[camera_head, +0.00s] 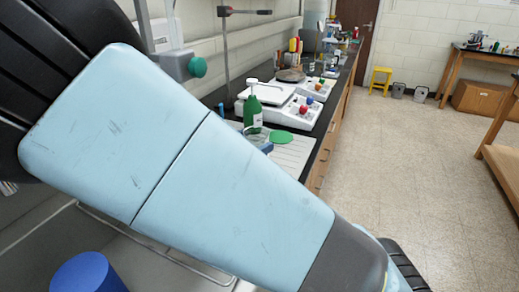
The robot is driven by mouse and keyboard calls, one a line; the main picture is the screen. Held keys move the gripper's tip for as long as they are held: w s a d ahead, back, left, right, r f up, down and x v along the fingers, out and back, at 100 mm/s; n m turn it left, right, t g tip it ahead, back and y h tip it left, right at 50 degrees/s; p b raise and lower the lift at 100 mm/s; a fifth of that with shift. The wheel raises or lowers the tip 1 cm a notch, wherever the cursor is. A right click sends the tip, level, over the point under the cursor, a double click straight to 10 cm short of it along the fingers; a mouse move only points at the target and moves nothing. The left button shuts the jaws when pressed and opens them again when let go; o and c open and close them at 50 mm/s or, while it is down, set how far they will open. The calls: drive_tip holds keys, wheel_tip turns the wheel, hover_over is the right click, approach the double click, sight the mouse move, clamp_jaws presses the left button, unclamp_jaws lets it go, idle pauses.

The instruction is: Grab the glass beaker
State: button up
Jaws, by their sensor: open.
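What looks like the glass beaker (257,135) is a small clear vessel on the bench, just below the green bottle (252,113). My arm's light blue link crosses the picture from upper left to lower right and hides the beaker's lower part. My gripper is not in this view, so its place relative to the beaker cannot be seen.
The dark bench (325,118) runs away along the left wall. A green disc (281,137), a white instrument with knobs (290,112) and a stand's pole (225,60) are near the beaker. A blue cylinder (88,275) is at lower left. The floor (400,165) at right is clear.

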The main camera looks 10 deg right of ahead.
drive_tip(key=shift+x, duration=0.9)
drive_tip(key=c, duration=1)
drive_tip(key=shift+c, duration=0.2)
